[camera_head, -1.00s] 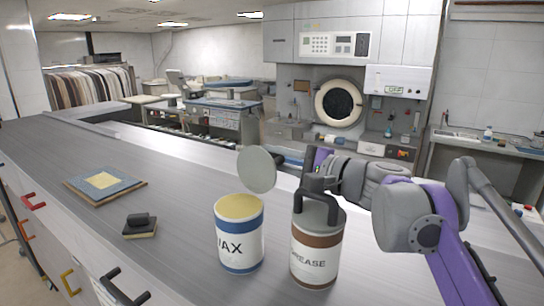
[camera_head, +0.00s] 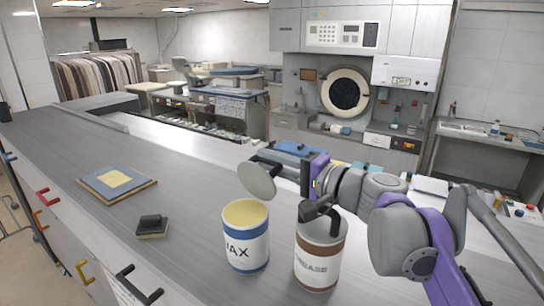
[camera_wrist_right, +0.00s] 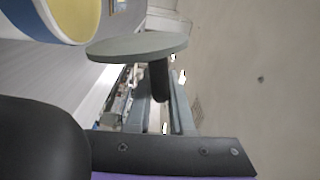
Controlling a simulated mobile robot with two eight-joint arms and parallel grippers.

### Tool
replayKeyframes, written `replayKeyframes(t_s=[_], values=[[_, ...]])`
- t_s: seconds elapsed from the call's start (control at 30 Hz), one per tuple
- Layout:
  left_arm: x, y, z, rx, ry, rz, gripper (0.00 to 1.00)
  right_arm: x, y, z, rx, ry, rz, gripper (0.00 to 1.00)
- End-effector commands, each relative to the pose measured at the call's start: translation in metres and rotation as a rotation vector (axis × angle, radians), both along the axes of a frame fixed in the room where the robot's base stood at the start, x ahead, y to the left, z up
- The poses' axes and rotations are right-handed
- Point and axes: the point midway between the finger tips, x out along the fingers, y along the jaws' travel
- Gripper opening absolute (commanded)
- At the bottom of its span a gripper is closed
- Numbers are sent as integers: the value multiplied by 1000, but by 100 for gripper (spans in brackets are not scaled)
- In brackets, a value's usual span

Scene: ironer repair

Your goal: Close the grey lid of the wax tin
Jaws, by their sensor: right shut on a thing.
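The wax tin (camera_head: 246,250), white with blue bands and yellow wax, stands upright on the counter. Its round grey lid (camera_head: 257,181) is raised and steeply tilted at the tin's back edge. In the right wrist view the lid (camera_wrist_right: 137,46) shows nearly edge-on with a dark stem, beside the tin's rim (camera_wrist_right: 46,22). My right gripper (camera_head: 314,211) is right of the lid and above the grease tin (camera_head: 318,262). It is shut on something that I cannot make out. The lid looks apart from its dark fingers. My left gripper is out of view.
The brown-banded grease tin stands close to the right of the wax tin. A black-handled block (camera_head: 152,227) and a blue mat on a board (camera_head: 90,186) lie to the left. The counter (camera_head: 190,185) is bare between the mat and the wax tin.

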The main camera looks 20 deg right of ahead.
Motion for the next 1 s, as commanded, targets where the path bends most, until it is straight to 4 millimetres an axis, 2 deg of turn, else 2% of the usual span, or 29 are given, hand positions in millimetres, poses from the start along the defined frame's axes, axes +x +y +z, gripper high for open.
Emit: replayKeyframes(t_s=[0.1,0.13,0.27,0.3,0.67,1.0], values=[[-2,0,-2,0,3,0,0,-1,0,-2,1,3,1,0],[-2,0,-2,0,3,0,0,-1,0,-2,1,3,1,24],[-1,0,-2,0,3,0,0,0,0,-2,1,3,1,48],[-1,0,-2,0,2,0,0,0,0,-2,1,3,1,50],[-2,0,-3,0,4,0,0,-5,-5,-2,2,4,-1,50],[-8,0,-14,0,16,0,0,-55,-45,-4,1,5,-5,50]])
